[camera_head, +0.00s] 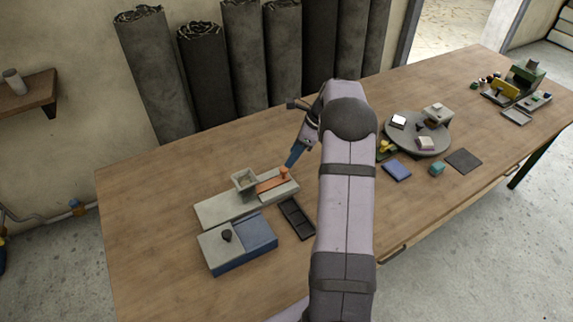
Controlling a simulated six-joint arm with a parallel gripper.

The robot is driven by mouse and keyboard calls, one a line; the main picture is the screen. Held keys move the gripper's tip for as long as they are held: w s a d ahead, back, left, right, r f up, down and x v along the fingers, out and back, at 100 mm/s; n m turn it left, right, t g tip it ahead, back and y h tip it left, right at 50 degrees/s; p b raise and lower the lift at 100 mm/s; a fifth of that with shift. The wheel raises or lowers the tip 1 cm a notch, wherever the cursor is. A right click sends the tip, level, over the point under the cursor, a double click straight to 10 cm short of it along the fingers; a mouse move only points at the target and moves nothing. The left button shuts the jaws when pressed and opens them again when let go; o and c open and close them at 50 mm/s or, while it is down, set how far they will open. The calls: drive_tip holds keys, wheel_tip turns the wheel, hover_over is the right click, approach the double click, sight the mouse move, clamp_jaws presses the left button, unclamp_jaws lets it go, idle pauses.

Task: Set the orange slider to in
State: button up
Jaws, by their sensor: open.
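The orange slider (270,185) is a flat orange strip with a small upright orange knob (284,172) near its right end. It lies along the right part of a pale grey base (220,211), to the right of a small square grey hopper (244,179). My gripper (291,162) points down and left with blue fingertips just above and right of the knob. The gap between the fingers is too small to make out, and I cannot tell whether they touch the knob.
A blue and grey box (238,246) with a dark knob stands in front of the base. A black tray (296,218) lies to its right. A round grey turntable (416,140) with blocks stands farther right. Dark sheet rolls (207,75) lean on the wall behind.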

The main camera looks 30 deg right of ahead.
sight(283, 169)
drive_tip(key=shift+p+x, duration=0.8)
drive_tip(key=shift+x, duration=2.5)
drive_tip(key=shift+c, duration=0.2)
clamp_jaws()
drive_tip(key=shift+a, duration=0.1)
